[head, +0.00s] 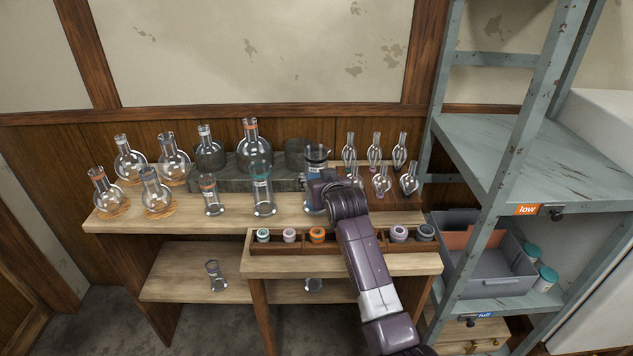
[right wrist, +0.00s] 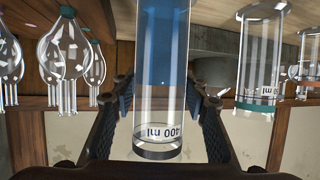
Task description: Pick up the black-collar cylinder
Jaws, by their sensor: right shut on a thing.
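The black-collar cylinder (head: 317,158) is a clear glass cylinder with a dark band near its top, at the right end of the row of cylinders on the upper wooden shelf. It also shows in the right wrist view (right wrist: 160,70), upside down, with a "400 ml" mark beside the black band. My right gripper (right wrist: 163,103) is shut on it, one finger at each side. In the head view my right gripper (head: 328,184) hides part of the cylinder, so I cannot tell whether its base touches the shelf. My left gripper is not in view.
A teal-collar cylinder (head: 262,190) and an orange-collar cylinder (head: 209,194) stand to the left. Several round flasks (head: 158,194) stand farther left. Glass bulb pieces (head: 381,182) stand close on the right. A tray of coloured rings (head: 340,246) lies in front, below my arm.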

